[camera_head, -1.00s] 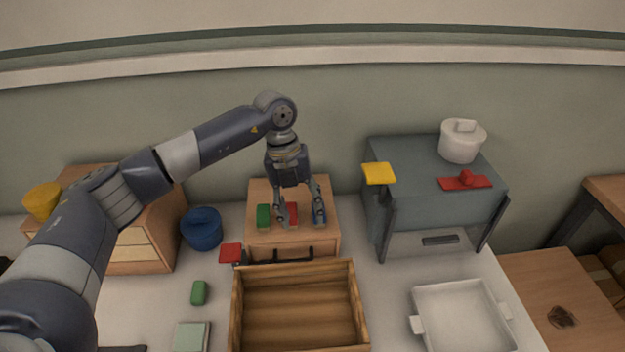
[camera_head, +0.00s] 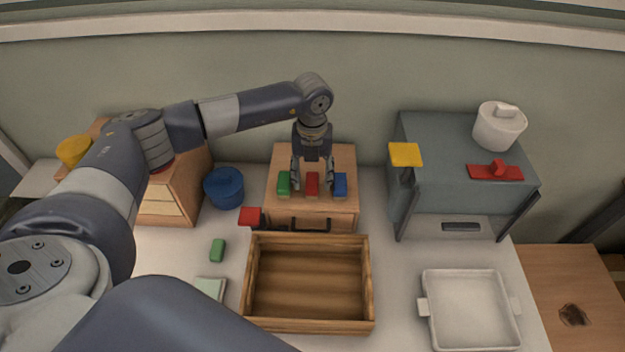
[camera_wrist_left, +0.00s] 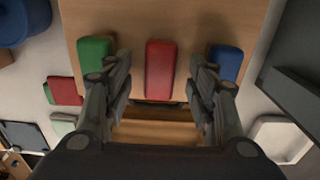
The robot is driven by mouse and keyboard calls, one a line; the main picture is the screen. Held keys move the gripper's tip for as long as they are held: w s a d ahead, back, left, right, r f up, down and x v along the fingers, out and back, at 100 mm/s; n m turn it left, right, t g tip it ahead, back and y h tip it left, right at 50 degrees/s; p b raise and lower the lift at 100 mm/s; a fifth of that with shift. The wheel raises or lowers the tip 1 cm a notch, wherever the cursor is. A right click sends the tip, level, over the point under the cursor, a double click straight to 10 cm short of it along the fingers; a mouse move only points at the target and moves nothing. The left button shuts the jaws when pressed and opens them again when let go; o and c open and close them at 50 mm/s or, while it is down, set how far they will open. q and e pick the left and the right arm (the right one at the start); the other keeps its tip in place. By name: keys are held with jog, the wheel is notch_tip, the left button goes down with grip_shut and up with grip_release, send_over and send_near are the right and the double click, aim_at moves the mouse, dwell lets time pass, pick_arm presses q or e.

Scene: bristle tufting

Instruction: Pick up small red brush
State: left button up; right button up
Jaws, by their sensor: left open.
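The small red brush (camera_head: 312,184) lies on top of the small wooden drawer box (camera_head: 342,158), between a green block (camera_head: 284,183) and a blue block (camera_head: 340,185). My left gripper (camera_head: 312,187) is open and pointed down over the box. In the left wrist view the red brush (camera_wrist_left: 160,70) lies midway between the open fingers (camera_wrist_left: 160,98), a little beyond their tips, and the fingers do not seem to touch it. The green block (camera_wrist_left: 95,54) and the blue block (camera_wrist_left: 226,62) sit outside the fingers. My right gripper is not in view.
An open wooden crate (camera_head: 369,285) stands in front of the drawer box. A red-topped object (camera_head: 250,216) stands at its left corner, a blue pot (camera_head: 223,187) farther left. A grey oven-like box (camera_head: 455,185) stands to the right, with a white tray (camera_head: 470,346) in front.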

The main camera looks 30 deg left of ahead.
pick_arm(q)
jog(key=shift+f, duration=1.05)
jog(key=c, duration=1.1)
jog(key=shift+r, duration=0.1)
